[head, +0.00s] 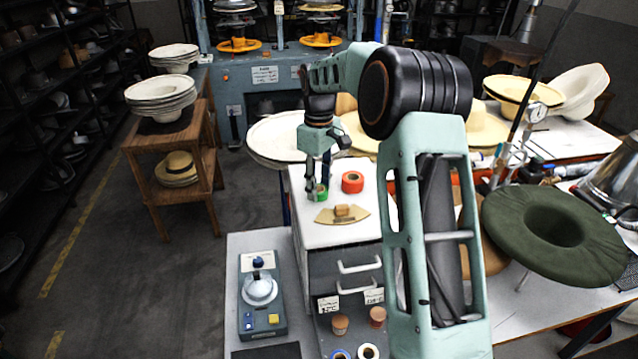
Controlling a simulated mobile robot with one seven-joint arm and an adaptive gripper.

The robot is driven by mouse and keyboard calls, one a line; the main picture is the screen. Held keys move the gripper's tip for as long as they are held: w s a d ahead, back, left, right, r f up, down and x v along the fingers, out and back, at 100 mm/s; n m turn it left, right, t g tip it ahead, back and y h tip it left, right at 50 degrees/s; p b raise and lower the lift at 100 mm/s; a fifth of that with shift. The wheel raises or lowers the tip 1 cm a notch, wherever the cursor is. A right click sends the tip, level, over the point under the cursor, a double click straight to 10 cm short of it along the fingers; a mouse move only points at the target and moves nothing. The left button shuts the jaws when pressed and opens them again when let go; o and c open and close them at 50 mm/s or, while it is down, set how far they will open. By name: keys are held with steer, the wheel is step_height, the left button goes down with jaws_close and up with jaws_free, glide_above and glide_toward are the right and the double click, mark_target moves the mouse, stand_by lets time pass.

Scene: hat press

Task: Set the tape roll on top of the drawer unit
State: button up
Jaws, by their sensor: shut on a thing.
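My gripper (316,188) is over the left side of the drawer unit's white top. It is shut on a green tape roll (321,193), which is partly hidden by the fingers. The roll is at or just above the top; I cannot tell whether it touches. The drawer unit (315,236) is grey with pale handles and paper labels on its front. A red tape roll (353,181) lies on the top to the right of my gripper. A tan curved piece with a wooden block (343,214) lies nearer the front. My arm covers the unit's right side.
A blue-grey device (262,295) stands left of the drawer unit on a grey table. Small wooden-topped pieces (340,323) and a blue-rimmed roll (340,354) sit before the drawers. A white hat brim (275,140) is behind. A green hat (553,235) is at right.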

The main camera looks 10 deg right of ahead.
mark_target(319, 189)
steer(key=shift+f, duration=0.1)
steer(key=o, duration=0.9)
steer(key=shift+o, duration=0.2)
step_height(319, 189, up, 12)
steer(key=shift+r+b, duration=0.2)
steer(key=shift+b, duration=0.1)
